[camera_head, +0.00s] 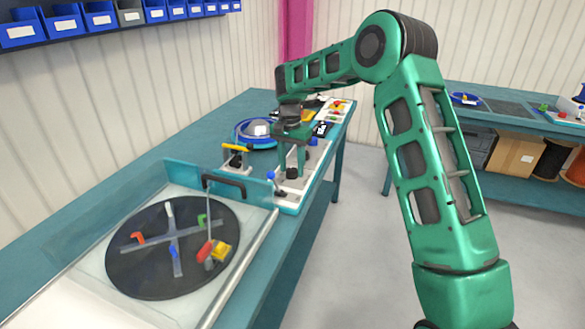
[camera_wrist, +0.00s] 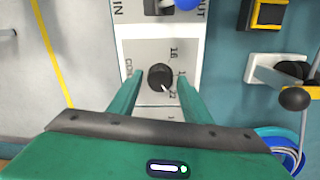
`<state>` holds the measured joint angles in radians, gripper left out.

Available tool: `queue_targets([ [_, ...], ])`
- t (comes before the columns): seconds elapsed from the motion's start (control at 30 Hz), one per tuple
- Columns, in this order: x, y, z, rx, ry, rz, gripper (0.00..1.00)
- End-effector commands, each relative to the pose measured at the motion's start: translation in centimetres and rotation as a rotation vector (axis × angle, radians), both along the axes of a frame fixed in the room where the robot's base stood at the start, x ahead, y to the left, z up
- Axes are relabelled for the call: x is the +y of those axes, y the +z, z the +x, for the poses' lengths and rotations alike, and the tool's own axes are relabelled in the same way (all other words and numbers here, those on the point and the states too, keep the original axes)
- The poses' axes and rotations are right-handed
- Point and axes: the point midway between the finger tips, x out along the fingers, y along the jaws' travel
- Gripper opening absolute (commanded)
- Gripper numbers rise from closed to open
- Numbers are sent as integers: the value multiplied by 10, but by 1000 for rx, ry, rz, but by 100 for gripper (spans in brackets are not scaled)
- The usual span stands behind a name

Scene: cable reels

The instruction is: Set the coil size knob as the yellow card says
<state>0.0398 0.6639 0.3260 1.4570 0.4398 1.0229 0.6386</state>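The coil size knob (camera_wrist: 160,77) is black and round, on a pale panel (camera_wrist: 132,55) lettered "COIL". Its white pointer mark points to the lower right, toward the "22"; a "16" is printed above the knob. My gripper (camera_wrist: 159,80) is open, with one finger on each side of the knob and a small gap showing on both sides. In the head view my gripper (camera_head: 291,167) points down over the panel, by the black knob (camera_head: 292,174). Whether the fingertips reach down beside the knob is hard to tell. I cannot make out a readable yellow card.
A blue-handled control (camera_wrist: 187,4) sits just beyond the knob. A black-knobbed lever (camera_wrist: 295,97) and a blue coil (camera_wrist: 283,142) are to the right. In the head view, a dark turntable (camera_head: 150,262) with coloured clamps stands in front on the teal bench.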

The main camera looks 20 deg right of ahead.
Motion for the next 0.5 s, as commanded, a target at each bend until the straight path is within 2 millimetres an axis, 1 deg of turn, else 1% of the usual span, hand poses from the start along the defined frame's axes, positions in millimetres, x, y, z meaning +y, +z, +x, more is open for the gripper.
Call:
queue_targets([
  [0.33,1,1,0,1,3,1,50],
  [0.43,1,9,1,-1,3,1,50],
  [0.5,2,18,1,-1,3,0,50],
])
